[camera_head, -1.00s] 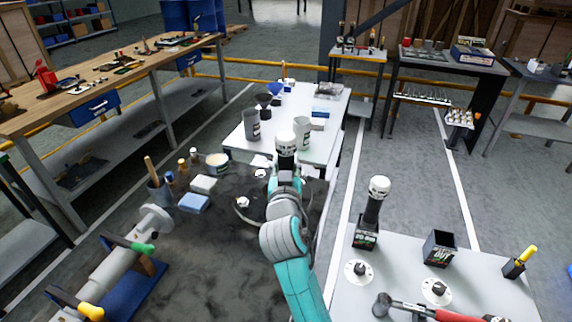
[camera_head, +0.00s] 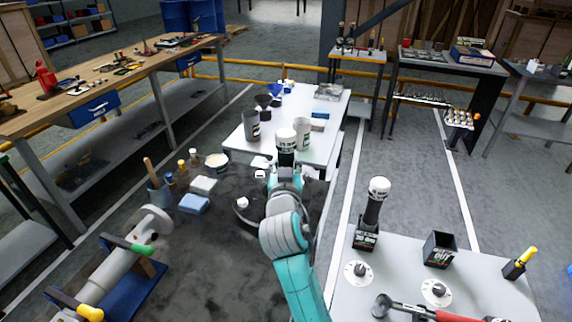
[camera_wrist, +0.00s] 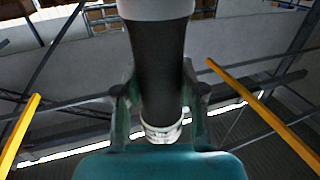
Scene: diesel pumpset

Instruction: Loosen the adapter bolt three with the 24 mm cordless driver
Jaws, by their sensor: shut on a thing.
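My gripper (camera_head: 286,180) is shut on a dark driver with a white top (camera_head: 286,144), held upright above the far part of the dark round machine face. In the wrist view my gripper (camera_wrist: 160,105) has a finger on each side of the driver's black body (camera_wrist: 158,60), with a pale ring at its lower end. Two pale bolt heads show beside the gripper, a near one (camera_head: 242,202) and a far one (camera_head: 260,174). I cannot tell which is bolt three. My arm hides part of the face, and the driver's working end is not clear.
A similar driver (camera_head: 372,215) stands in a black holder on the right table (camera_head: 480,285), near a black bin (camera_head: 439,249) and a red-handled hammer (camera_head: 405,309). A white table (camera_head: 235,140) with cups lies beyond. Blue and white blocks (camera_head: 195,204) sit left.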

